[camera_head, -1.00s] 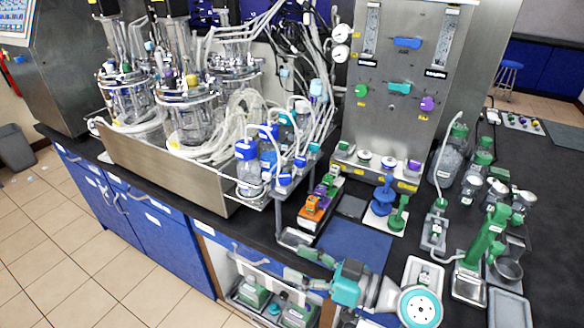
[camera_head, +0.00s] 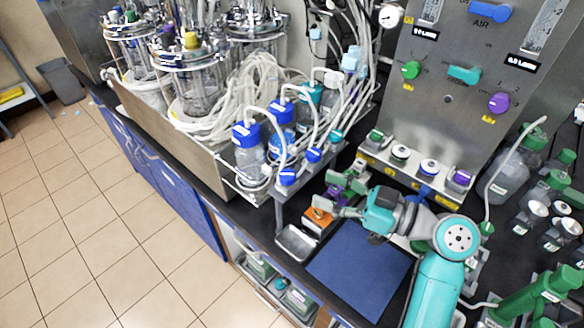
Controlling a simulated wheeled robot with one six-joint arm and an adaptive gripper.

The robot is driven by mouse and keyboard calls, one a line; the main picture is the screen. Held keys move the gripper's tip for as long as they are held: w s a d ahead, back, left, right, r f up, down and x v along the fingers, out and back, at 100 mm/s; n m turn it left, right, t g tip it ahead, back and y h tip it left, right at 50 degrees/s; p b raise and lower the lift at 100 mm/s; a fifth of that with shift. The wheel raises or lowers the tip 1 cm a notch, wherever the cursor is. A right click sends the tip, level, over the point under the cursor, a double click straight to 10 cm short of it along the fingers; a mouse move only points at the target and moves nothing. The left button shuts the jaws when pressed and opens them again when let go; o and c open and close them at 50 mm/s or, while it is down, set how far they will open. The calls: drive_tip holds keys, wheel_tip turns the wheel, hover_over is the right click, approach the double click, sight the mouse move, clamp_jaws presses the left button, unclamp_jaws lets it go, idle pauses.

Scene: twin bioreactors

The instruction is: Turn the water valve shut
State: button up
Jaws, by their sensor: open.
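The steel panel carries a blue handle (camera_head: 490,12) above the word AIR, a green knob (camera_head: 411,70), a teal handle (camera_head: 464,74) and a purple knob (camera_head: 499,102). I cannot read which of these is the water valve. The teal and blue handles lie roughly crosswise. My gripper (camera_head: 328,208) is small in view, open, and points left at the front of the bench. It is close to the orange block (camera_head: 318,221) and well below and left of the panel handles. Whether it touches the block is unclear.
Blue-capped bottles (camera_head: 247,150) with tubes stand left of my gripper, beside the glass vessels (camera_head: 190,85). A blue mat (camera_head: 358,265) lies bare in front. A steel tray (camera_head: 295,241) sits at the bench edge. Green-capped bottles (camera_head: 503,178) crowd the right.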

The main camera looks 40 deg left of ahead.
sight(294, 178)
drive_tip(key=a, duration=0.3)
drive_tip(key=s+a, duration=0.1)
drive_tip(key=a, duration=0.5)
drive_tip(key=shift+s+a, duration=0.1)
drive_tip(key=shift+s, duration=0.25)
clamp_jaws()
